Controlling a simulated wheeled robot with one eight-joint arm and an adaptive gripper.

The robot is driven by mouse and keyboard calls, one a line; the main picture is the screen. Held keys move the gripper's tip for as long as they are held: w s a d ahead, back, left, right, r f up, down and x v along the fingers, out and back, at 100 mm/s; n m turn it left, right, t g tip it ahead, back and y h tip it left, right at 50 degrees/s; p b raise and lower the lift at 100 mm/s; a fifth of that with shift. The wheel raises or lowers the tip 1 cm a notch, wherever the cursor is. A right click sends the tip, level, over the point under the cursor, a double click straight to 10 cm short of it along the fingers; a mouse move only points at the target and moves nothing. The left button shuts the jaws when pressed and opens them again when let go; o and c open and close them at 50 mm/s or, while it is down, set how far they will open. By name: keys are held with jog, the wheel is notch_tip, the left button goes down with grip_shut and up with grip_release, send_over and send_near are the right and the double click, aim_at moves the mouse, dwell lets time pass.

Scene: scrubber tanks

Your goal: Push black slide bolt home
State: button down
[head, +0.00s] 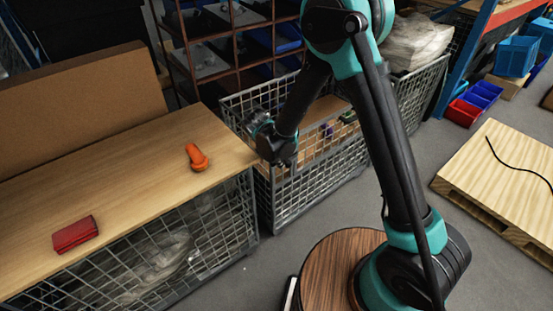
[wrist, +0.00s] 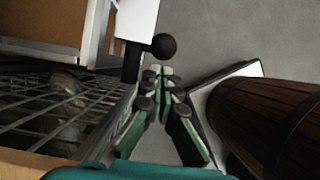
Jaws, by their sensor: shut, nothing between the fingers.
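In the wrist view, a black round knob (wrist: 163,46) stands out to the right of a dark upright piece (wrist: 132,62) beneath a white panel (wrist: 138,18). I take the knob to be part of the slide bolt. My gripper (wrist: 162,73) is shut and empty, its green fingers together. The fingertips point at the knob and lie just below it in the picture; I cannot tell whether they touch. In the head view, my wrist (head: 276,145) is beside the workbench's right end, and I cannot make out the bolt there.
The wooden workbench (head: 110,185) carries an orange tool (head: 196,157) and a red item (head: 75,234). Mesh cages (head: 315,185) stand behind and under it. A pallet (head: 510,175) with a black cable lies at the right. Grey floor (head: 420,145) is clear before it.

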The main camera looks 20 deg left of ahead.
aim_at(286, 163)
jog(key=shift+w+d+f, duration=0.15)
jog(key=shift+f, duration=0.35)
jog(key=shift+w+d, duration=0.8)
jog(key=shift+w, duration=0.3)
jog(key=shift+r, duration=0.1)
jog(key=v, duration=0.9)
jog(key=shift+r, duration=0.4)
jog(key=shift+s+a, duration=0.1)
